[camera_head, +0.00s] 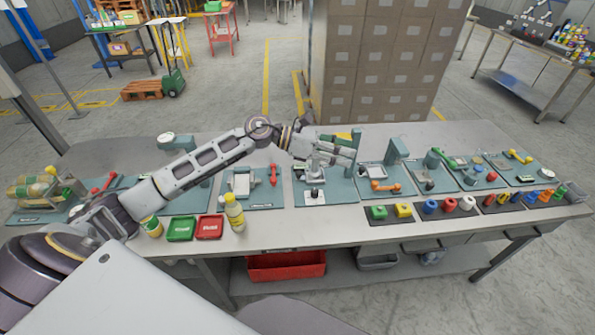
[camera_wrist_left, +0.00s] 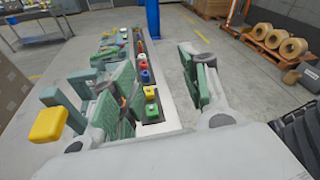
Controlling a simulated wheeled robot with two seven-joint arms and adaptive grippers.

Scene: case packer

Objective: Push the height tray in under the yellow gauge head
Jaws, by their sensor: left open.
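The yellow gauge head (camera_head: 343,135) shows just behind my left gripper in the head view. It is the yellow block at the left of the left wrist view (camera_wrist_left: 48,125), on a grey-green post. My left gripper (camera_head: 352,150) is open above the gauge's teal base, its fingers pointing right. The fingers stand apart in the wrist view (camera_wrist_left: 163,80), with nothing clearly held. A pale plate with a dark knob, apparently the height tray (camera_head: 315,197), lies at the front of that base, below and left of the fingertips. Its back part is hidden by the gripper. My right gripper is out of view.
A station with an orange handle (camera_head: 385,186) stands right of the gauge. Coloured blocks (camera_head: 403,210) sit along the front edge. A green tray (camera_head: 180,228), a red tray (camera_head: 209,227) and a yellow bottle (camera_head: 235,212) stand front left. Stacked cartons (camera_head: 385,60) rise behind the table.

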